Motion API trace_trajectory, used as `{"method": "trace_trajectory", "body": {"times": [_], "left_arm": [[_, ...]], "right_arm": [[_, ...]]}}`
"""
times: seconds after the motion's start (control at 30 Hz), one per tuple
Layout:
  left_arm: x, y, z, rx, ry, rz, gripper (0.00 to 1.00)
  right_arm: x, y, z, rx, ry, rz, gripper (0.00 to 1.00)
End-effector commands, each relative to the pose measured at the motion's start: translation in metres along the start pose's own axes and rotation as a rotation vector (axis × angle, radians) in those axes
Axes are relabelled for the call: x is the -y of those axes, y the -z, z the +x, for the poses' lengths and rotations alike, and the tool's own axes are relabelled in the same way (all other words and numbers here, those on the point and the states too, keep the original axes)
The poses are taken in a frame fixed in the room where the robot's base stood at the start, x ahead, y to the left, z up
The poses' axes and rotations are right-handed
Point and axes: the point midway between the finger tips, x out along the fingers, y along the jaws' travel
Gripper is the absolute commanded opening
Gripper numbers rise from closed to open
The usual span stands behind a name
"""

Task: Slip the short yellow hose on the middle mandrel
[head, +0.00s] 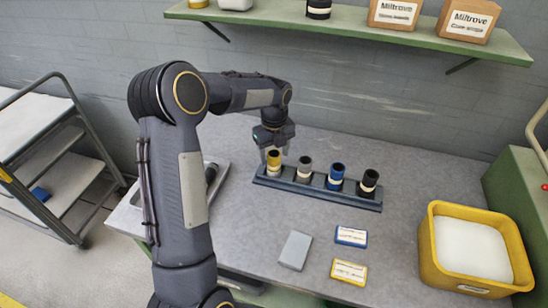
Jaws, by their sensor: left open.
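The short yellow hose (274,165) stands upright at the left end of a dark blue-grey rack (320,190) on the table. It has a pale band and a dark opening at its top. My left gripper (273,149) is open, pointing down right at the top of the yellow hose. I cannot tell whether the fingers touch it. A grey hose (304,169), a blue hose (336,177) and a black hose (369,184) stand to its right in the same rack. I cannot make out the middle mandrel in this view. My right gripper is not in view.
A yellow bin (431,262) with white contents stands at the right. A grey block (295,250), a blue-edged label (351,236) and a yellow-edged label (349,272) lie in front. A grey tray (222,172) is partly behind my left arm. A green shelf (350,29) hangs above.

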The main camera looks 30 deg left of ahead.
Motion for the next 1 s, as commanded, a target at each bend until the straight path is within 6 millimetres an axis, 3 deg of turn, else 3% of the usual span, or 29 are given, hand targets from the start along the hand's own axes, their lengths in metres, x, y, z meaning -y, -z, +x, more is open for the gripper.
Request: {"method": "trace_trajectory", "body": {"times": [0.3, 0.57, 0.67, 0.77, 0.9, 1.0], "left_arm": [[0.001, 0.0, -0.069, 0.003, 0.005, 0.0, 0.6], [-0.001, 0.001, -0.098, 0.001, 0.004, -0.01, 0.6], [-0.011, 0.011, -0.112, 0.004, 0.029, -0.099, 0.6], [-0.033, 0.035, -0.133, -0.004, 0.09, -0.318, 0.6], [-0.081, 0.09, -0.154, -0.077, 0.206, -0.792, 0.6], [-0.116, 0.132, -0.156, -0.18, 0.278, -1.161, 0.6]], "right_arm": [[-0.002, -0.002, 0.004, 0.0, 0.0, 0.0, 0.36], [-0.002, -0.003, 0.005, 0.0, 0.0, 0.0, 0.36], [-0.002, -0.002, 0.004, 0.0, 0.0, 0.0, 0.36], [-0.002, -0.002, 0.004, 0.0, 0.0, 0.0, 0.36], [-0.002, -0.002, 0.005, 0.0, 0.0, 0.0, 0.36], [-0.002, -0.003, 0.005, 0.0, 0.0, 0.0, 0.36]]}}
